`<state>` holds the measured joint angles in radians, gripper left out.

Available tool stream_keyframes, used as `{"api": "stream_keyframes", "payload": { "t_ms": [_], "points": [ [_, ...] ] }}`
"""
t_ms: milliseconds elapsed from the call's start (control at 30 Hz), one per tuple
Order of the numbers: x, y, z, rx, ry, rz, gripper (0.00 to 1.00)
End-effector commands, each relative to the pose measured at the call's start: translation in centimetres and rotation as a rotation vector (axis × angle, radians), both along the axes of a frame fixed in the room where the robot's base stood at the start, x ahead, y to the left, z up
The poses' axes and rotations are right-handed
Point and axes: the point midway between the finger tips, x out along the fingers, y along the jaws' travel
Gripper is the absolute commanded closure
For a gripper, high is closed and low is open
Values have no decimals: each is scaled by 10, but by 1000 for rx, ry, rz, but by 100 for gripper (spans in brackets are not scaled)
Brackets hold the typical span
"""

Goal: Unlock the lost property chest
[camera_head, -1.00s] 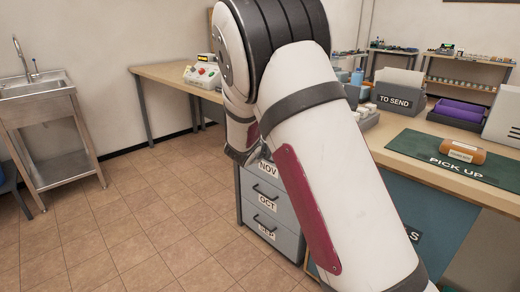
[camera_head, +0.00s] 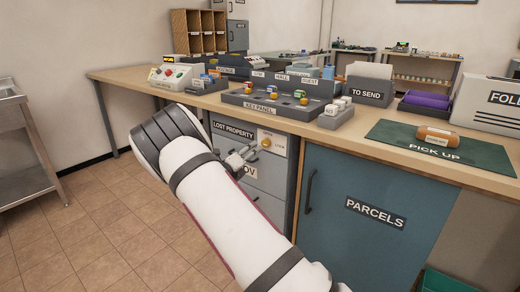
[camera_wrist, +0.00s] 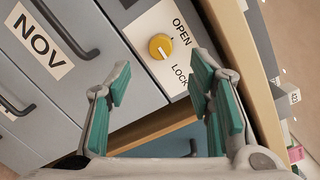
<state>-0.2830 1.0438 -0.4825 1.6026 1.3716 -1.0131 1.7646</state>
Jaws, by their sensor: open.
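The lost property chest is a grey drawer front labelled LOST PROPERTY (camera_head: 233,131) under the bench. At its right a pale plate (camera_head: 271,146) carries a round yellow knob (camera_head: 266,142). In the wrist view the yellow knob (camera_wrist: 160,46) sits between the words OPEN (camera_wrist: 182,32) and LOCK (camera_wrist: 180,77). A small white mark shows on the knob's lower edge; its exact direction is hard to tell. My gripper (camera_wrist: 161,76) is open and empty, its green-padded fingers either side of the knob in the picture, still apart from it. In the head view my gripper (camera_head: 241,156) is just left of the knob.
The bench edge (camera_wrist: 232,60) runs close to the right finger. A dark drawer handle (camera_wrist: 65,30) and the NOV label (camera_wrist: 39,41) lie to the left. The PARCELS door (camera_head: 370,200) is at the right.

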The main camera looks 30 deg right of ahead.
Motion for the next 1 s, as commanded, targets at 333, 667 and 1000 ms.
{"api": "stream_keyframes", "payload": {
  "t_ms": [333,667,1000],
  "points": [
    [27,-54,0,-1,-1,0,52],
    [34,-67,0,-1,1,1,52],
    [33,-67,1,0,1,1,91]
  ]
}}
